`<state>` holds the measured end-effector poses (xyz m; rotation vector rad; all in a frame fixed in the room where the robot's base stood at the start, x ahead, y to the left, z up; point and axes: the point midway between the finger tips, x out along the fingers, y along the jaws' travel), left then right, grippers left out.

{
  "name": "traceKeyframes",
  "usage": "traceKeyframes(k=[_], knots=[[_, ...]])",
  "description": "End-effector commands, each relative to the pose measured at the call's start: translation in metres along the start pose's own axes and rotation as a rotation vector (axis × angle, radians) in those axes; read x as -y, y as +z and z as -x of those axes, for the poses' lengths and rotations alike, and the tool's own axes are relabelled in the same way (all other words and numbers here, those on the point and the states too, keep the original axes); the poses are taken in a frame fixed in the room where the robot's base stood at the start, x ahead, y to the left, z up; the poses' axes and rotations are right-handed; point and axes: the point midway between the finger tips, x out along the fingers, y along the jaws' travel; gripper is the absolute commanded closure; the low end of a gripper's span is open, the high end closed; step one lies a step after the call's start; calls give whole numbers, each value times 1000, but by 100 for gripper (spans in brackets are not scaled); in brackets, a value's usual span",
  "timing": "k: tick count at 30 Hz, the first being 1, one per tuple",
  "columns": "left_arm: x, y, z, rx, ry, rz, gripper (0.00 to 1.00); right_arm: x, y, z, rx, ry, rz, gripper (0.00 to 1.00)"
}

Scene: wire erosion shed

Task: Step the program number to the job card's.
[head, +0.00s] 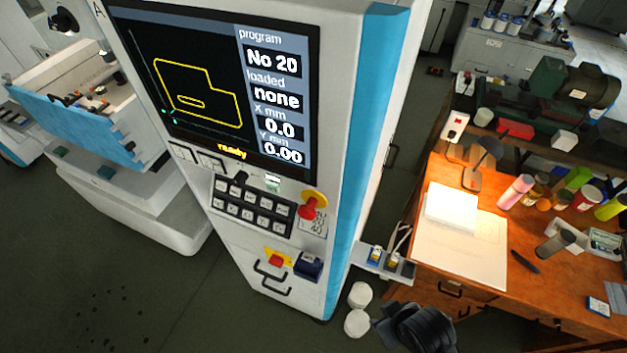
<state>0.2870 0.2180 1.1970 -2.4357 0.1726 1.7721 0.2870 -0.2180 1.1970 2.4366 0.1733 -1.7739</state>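The machine's screen (215,85) on the tall white and blue console shows "program No 20" (272,60), "loaded none", X 0.0, Y 0.00 and "ready". A yellow outline is drawn on its black area. Below it is a keypad (250,207) with two rows of dark keys; their labels are too small to read. A small white card with print (314,222) sits right of the keypad; I cannot read it or tell if it is the job card. A black shape, seemingly my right gripper (418,328), is at the bottom edge, clear of the console. My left gripper is not in view.
A red knob (309,208) stands out beside the keypad. A red button on yellow (277,260) and a handle are lower down. A wooden desk (480,285) at right holds papers, a lamp and several bottles. Two white rolls (357,310) are near the console's foot.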

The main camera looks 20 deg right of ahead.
Motion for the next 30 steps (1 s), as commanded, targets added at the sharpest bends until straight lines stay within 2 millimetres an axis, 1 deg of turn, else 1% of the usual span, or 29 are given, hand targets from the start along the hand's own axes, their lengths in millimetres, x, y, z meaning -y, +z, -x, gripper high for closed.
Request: traceKeyframes(k=[29, 30], knots=[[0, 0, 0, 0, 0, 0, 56, -2, 0, 0, 0, 6, 7, 57], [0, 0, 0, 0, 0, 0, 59, -2, 0, 0, 0, 6, 7, 57]])
